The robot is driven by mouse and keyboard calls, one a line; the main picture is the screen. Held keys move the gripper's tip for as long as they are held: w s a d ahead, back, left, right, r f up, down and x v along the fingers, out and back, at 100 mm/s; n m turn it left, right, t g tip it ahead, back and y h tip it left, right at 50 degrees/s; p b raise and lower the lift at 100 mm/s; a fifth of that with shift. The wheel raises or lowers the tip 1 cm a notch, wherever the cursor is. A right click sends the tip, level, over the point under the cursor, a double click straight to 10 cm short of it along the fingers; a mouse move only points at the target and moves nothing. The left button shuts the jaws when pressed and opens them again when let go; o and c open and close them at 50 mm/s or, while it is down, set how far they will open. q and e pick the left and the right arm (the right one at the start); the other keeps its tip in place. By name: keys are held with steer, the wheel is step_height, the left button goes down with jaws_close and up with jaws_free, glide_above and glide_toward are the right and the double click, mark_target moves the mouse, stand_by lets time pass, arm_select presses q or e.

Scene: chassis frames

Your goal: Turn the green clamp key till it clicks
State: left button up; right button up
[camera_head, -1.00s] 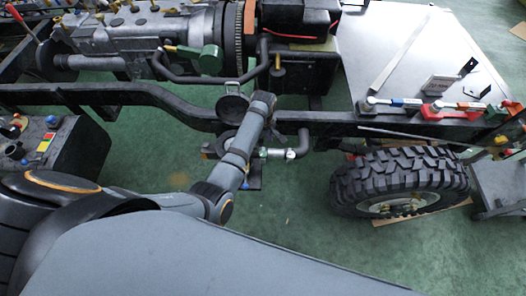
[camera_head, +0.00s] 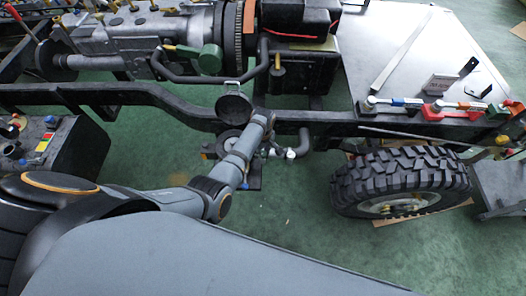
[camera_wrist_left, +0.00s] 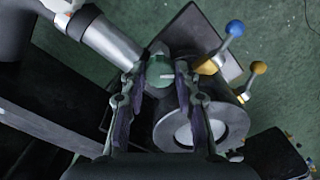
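The green clamp key (camera_wrist_left: 160,72) is a small round knob with a pale pointer mark, seen end-on near the middle of the left wrist view. It sits by the end of a silver pipe (camera_wrist_left: 112,42). My left gripper (camera_wrist_left: 161,66) has one finger on each side of the key, the tips close to its edges. The fingers stand apart and look open around the key; contact cannot be made out. My right gripper is not in view.
A blue-knobbed lever (camera_wrist_left: 234,29) and a yellow-knobbed lever (camera_wrist_left: 258,68) stand close right of the key. A grey ring-shaped part (camera_wrist_left: 195,130) lies below it. A dark chassis rail (camera_head: 140,92) crosses the head view.

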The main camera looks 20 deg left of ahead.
arm_select(q)
jaws_close()
steer(key=shift+r+m+p, duration=0.15)
steer(key=shift+m+p, duration=0.4)
steer(key=shift+m, duration=0.05)
steer(key=shift+m+p, duration=0.65)
steer(key=shift+m, duration=0.55)
steer(key=m+p, duration=0.1)
steer(key=m, duration=0.3)
steer(key=shift+m+p, duration=0.7)
steer(key=shift+m, duration=1.3)
